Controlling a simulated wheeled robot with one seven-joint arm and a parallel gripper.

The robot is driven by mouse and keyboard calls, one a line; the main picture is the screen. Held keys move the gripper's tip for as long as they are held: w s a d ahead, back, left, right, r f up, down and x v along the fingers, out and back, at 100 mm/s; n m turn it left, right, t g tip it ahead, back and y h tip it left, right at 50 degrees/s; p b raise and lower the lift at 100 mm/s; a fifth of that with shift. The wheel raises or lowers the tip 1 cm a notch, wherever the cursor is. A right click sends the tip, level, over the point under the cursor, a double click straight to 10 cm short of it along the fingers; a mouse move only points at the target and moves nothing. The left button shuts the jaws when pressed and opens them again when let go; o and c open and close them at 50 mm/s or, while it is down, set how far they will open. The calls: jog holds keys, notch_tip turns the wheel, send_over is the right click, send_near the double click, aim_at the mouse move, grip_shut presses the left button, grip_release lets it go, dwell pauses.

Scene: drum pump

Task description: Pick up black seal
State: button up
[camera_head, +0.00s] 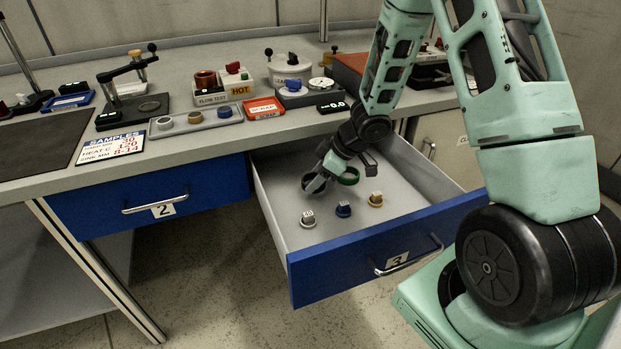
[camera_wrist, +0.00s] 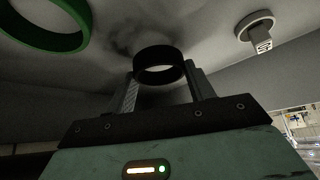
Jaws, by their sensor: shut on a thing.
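My gripper (camera_head: 323,181) reaches down into the open drawer 3 (camera_head: 270,187). In the wrist view my gripper (camera_wrist: 163,86) is shut on the black seal (camera_wrist: 158,58), a dark ring that sits between its two fingers. The drawer floor lies behind the ring; I cannot tell whether the ring touches it. In the head view the black seal is mostly hidden by the fingers. A green ring (camera_head: 349,176) lies in the drawer just right of my gripper. It also shows in the wrist view (camera_wrist: 75,42) at the upper left, apart from the fingers.
Three small tagged parts stand in the drawer's front: grey (camera_head: 309,219), blue (camera_head: 343,210) and yellow (camera_head: 376,200). The drawer's blue front (camera_head: 350,262) and side walls bound the space. Drawer 2 (camera_head: 100,206) is closed. The bench above holds a sample tray (camera_head: 180,134) and several devices.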

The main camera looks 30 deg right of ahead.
jog(key=s+d+r+p, duration=0.7)
jog(key=s+d+r, duration=0.1)
jog(key=r, duration=0.1)
jog(key=shift+s+d+r+p, duration=0.25)
jog(key=shift+s+d+p, duration=0.1)
